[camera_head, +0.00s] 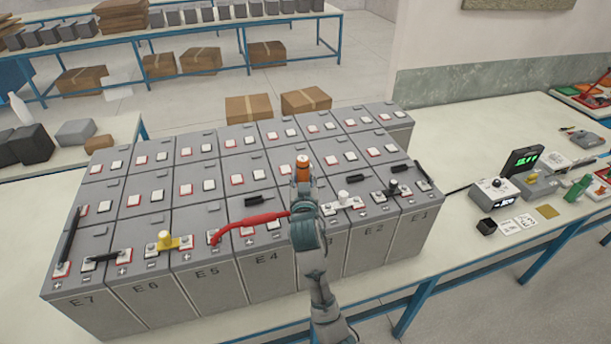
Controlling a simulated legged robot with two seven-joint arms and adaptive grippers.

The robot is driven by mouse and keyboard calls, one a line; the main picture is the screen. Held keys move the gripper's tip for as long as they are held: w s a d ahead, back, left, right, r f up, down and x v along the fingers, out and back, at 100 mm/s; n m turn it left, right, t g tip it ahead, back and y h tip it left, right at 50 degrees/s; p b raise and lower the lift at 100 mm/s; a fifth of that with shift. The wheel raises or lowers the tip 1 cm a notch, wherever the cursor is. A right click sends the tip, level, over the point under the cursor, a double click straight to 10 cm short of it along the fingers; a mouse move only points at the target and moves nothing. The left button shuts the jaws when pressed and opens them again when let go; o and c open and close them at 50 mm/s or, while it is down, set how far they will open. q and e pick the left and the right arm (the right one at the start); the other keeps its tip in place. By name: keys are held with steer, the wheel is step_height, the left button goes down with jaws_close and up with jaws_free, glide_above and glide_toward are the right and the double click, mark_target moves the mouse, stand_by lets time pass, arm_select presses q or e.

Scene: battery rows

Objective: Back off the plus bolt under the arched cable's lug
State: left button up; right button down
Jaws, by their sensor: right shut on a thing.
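My right gripper (303,190) is shut on an upright tool with an orange top (302,164), over the front battery row near E3 and E4. A red arched cable (252,219) rises from a terminal on E5 and runs right to my gripper. Its left end (215,239) shows on E5. Its right end, with any lug and bolt there, is hidden behind my gripper and arm. I cannot tell whether the tool touches a bolt. My left gripper is not in view.
Grey batteries (160,290) stand in tight rows on the bench. A yellow piece (166,240), black bars (70,234) and a white knob (343,197) stick up from their tops. Meters and small parts (494,190) lie on the right bench, with bare surface (460,130) beyond.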

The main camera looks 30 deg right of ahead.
steer(key=shift+a+r, duration=0.15)
steer(key=shift+a, duration=0.75)
steer(key=shift+d, duration=0.1)
steer(key=shift+d+f, duration=0.3)
steer(key=shift+d, duration=0.2)
steer(key=shift+d+f, duration=0.1)
steer(key=shift+d, duration=0.15)
steer(key=shift+d+f, duration=0.15)
steer(key=shift+d, duration=0.05)
steer(key=shift+a+b, duration=0.15)
steer(key=shift+b, duration=0.15)
steer(key=shift+a, duration=0.4)
steer(key=shift+a+f, duration=0.1)
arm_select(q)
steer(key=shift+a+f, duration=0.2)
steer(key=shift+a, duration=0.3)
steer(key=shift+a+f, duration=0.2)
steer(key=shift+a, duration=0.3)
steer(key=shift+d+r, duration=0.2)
arm_select(e)
steer(key=shift+d+f, duration=0.1)
steer(key=shift+d, duration=0.15)
arm_select(q)
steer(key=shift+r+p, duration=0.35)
steer(key=shift+p, duration=0.2)
